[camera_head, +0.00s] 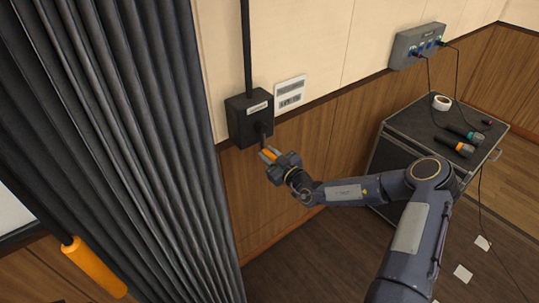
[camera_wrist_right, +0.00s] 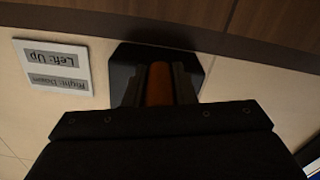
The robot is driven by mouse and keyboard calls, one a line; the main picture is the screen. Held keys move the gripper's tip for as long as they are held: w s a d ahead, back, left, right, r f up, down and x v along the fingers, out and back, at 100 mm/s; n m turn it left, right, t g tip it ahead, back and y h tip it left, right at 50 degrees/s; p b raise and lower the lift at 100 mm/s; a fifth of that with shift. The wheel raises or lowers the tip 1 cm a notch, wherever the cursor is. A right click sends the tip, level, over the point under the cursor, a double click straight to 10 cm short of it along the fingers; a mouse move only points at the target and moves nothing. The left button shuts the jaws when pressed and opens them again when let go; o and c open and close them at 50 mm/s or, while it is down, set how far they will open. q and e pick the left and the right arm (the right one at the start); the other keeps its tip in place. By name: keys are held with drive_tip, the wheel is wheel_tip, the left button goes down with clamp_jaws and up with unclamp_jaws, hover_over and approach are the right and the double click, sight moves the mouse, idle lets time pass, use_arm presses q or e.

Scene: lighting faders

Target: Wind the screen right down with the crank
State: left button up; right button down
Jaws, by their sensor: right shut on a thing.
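The crank's black gearbox (camera_head: 250,118) is on the wall, with a black rod running up from it. My right gripper (camera_head: 268,155) is at the crank just below the box, shut on its orange handle (camera_head: 270,157). In the right wrist view the orange handle (camera_wrist_right: 160,84) lies between the two fingers (camera_wrist_right: 159,88), with the dark box (camera_wrist_right: 124,70) behind it. The gripper hides much of the crank arm. A piece of the white screen (camera_head: 12,212) shows at the left edge, with a dark bar under it. My left gripper is not in view.
A wall sign (camera_wrist_right: 53,68) beside the box reads "Left: Up" and "Right: Down". A dark pleated curtain (camera_head: 130,130) hangs left of the box. An orange cylinder (camera_head: 93,267) is at lower left. A black case (camera_head: 400,140) carries microphones and tape at right.

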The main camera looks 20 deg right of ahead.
drive_tip(key=c, duration=1.2)
unclamp_jaws()
drive_tip(key=shift+a+r, duration=0.15)
drive_tip(key=shift+s+d, duration=0.2)
drive_tip(key=shift+s, duration=0.05)
drive_tip(key=b+v, duration=0.1)
drive_tip(key=v, duration=0.6)
drive_tip(key=shift+s, duration=0.1)
